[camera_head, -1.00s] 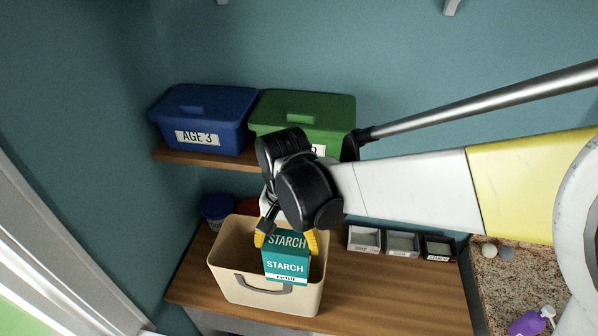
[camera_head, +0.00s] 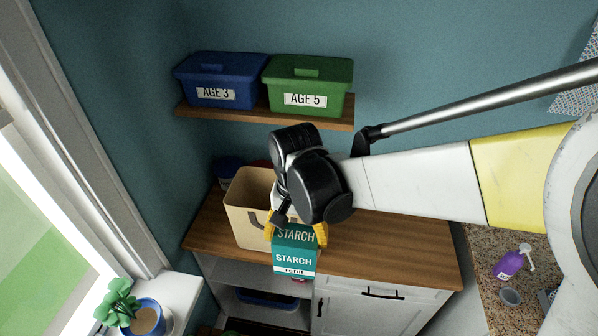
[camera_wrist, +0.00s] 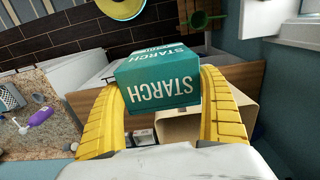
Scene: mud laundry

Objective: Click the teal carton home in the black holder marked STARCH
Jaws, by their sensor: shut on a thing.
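My gripper (camera_head: 296,234) is shut on the teal carton (camera_head: 293,262), with one yellow finger on each side. The carton reads STARCH, with "refill" on a white strip low on its front, and is held in front of the counter's front edge. In the wrist view the carton (camera_wrist: 158,88) sits between the yellow fingers of my gripper (camera_wrist: 163,80). In the head view the small holders are hidden behind my arm. In the wrist view small holders (camera_wrist: 143,136) show in part below the carton; I cannot read their labels.
A beige bin (camera_head: 243,218) stands on the wooden counter (camera_head: 400,255) behind the carton. Blue (camera_head: 222,82) and green (camera_head: 308,85) lidded boxes are on the shelf above. A purple spray bottle (camera_head: 510,263) stands at right on a speckled worktop, and a potted plant (camera_head: 145,318) at lower left.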

